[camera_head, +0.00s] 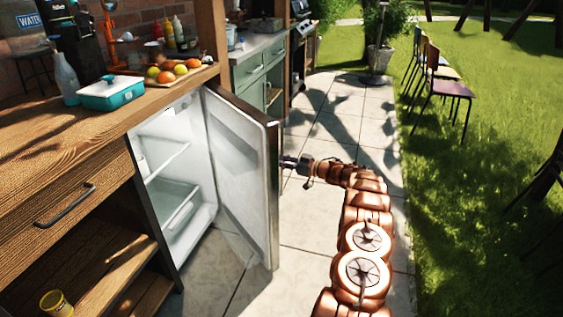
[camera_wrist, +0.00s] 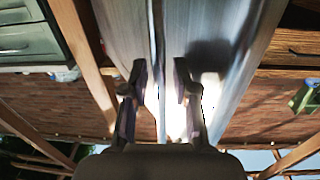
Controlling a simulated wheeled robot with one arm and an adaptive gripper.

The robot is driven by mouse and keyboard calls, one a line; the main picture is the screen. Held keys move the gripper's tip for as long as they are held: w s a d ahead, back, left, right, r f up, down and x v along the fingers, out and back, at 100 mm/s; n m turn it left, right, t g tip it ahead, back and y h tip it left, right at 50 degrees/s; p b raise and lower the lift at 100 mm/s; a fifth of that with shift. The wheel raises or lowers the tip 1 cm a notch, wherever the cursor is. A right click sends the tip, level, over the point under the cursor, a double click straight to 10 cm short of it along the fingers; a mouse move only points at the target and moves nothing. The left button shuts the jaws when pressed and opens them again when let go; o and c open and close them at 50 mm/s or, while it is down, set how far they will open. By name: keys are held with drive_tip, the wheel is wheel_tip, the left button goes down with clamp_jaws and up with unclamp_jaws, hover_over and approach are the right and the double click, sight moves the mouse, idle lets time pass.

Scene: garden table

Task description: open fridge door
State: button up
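The fridge door (camera_head: 243,174) stands wide open, swung out to the right. Its pale inner side and steel outer edge show in the head view. The fridge interior (camera_head: 172,180) shows white walls and shelves. My gripper (camera_head: 284,162) is at the outer side of the door, near its free edge. In the wrist view the steel door face (camera_wrist: 113,40) fills the middle, and a thin upright bar or edge runs between my two fingers (camera_wrist: 160,88). The fingers are apart, with a gap visible beside the bar. Whether one finger touches it is unclear.
A wooden counter (camera_head: 60,140) left of the fridge carries a teal container (camera_head: 109,93), a bottle (camera_head: 66,80) and a tray of fruit. A green cabinet (camera_head: 258,75) stands beyond the door. Paved floor (camera_head: 312,222) is clear; chairs (camera_head: 447,88) stand on grass.

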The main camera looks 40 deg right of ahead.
drive_tip(key=shift+o, duration=0.3)
drive_tip(key=shift+s, duration=0.1)
drive_tip(key=v, duration=1.2)
